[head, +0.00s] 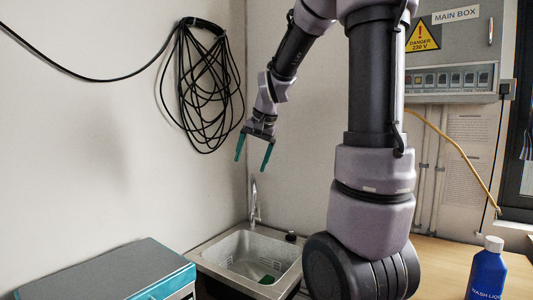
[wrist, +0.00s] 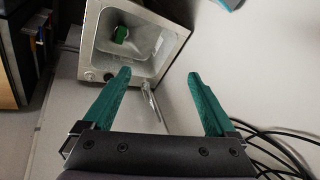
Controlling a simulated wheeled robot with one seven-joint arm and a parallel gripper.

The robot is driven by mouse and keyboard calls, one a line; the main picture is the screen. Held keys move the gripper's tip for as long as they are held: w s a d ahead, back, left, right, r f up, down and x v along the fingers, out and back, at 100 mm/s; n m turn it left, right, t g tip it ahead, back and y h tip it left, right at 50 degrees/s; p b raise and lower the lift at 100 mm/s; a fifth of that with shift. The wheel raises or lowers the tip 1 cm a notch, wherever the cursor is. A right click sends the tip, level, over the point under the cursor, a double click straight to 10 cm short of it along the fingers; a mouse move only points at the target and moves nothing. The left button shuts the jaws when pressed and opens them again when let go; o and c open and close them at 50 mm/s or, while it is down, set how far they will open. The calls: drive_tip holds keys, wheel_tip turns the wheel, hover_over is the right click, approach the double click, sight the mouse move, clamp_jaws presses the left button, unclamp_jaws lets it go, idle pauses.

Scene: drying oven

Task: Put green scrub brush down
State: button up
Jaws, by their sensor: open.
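The green scrub brush (head: 267,279) lies in the basin of the metal sink (head: 212,263), near its front right in the head view. In the wrist view the brush (wrist: 122,34) shows as a small green shape inside the sink (wrist: 180,33). My gripper (head: 254,152) is open and empty, high above the sink and apart from the brush. Its two teal fingers are spread wide in the wrist view (wrist: 160,75).
A faucet (head: 254,203) rises at the sink's back edge. A grey and teal box (head: 105,272) stands left of the sink. A blue wash liquid bottle (head: 487,272) stands on the wooden counter (head: 447,260) at right. Black cable coils (head: 205,85) hang on the wall.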

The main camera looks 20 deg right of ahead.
drive_tip(key=s+a+r+n+t, duration=0.1)
drive_tip(key=s+a+r, duration=0.1)
drive_tip(key=s, duration=0.8)
drive_tip(key=s+a+r+n+t, duration=0.1)
drive_tip(key=s+r+n, duration=0.1)
drive_tip(key=s, duration=0.8)
drive_tip(key=shift+a+r, duration=0.4)
drive_tip(key=shift+r, duration=0.05)
